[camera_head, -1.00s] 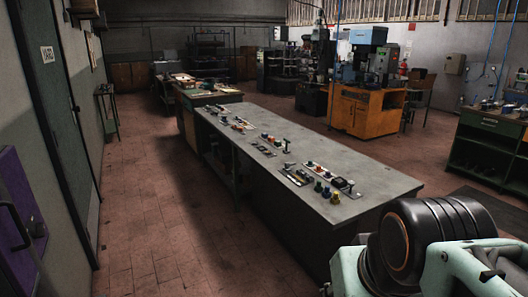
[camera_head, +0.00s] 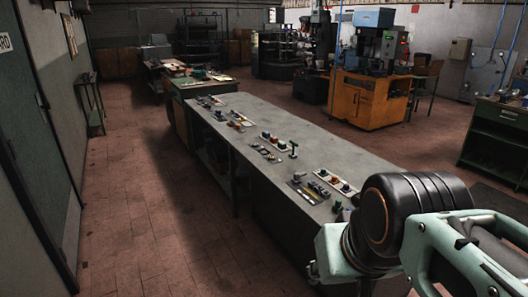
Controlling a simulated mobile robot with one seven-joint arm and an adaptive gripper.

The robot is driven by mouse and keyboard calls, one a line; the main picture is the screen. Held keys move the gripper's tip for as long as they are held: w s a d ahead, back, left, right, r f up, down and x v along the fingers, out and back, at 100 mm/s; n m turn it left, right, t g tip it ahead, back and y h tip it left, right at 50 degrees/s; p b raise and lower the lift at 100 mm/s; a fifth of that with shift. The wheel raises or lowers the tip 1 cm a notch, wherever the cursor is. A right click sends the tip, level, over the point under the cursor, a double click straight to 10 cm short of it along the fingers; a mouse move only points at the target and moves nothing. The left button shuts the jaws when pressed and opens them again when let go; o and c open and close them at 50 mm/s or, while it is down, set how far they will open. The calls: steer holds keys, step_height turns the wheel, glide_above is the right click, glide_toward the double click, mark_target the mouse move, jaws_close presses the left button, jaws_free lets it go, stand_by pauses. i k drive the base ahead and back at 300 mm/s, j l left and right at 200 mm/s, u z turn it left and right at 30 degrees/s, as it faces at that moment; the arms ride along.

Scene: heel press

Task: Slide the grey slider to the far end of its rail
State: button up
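Several small control panels lie along the long grey bench (camera_head: 262,119). The nearest panel group (camera_head: 318,188) carries small levers, yellow parts and dark knobs. My arm, with a black joint and pale green links, fills the lower right and hides the bench's near right corner. My gripper's fingers are not in view.
Open tiled floor (camera_head: 150,200) runs along the bench's left side, beside the wall and door. An orange machine stand (camera_head: 366,101) stands behind to the right. A green cabinet (camera_head: 495,135) stands at the right edge. A cluttered table (camera_head: 205,86) adjoins the bench's far end.

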mark_target(296, 180)
steer(key=i+j, duration=0.1)
steer(key=i, duration=0.45)
steer(key=i+j, duration=0.1)
steer(key=i, duration=0.5)
steer(key=j+u, duration=0.05)
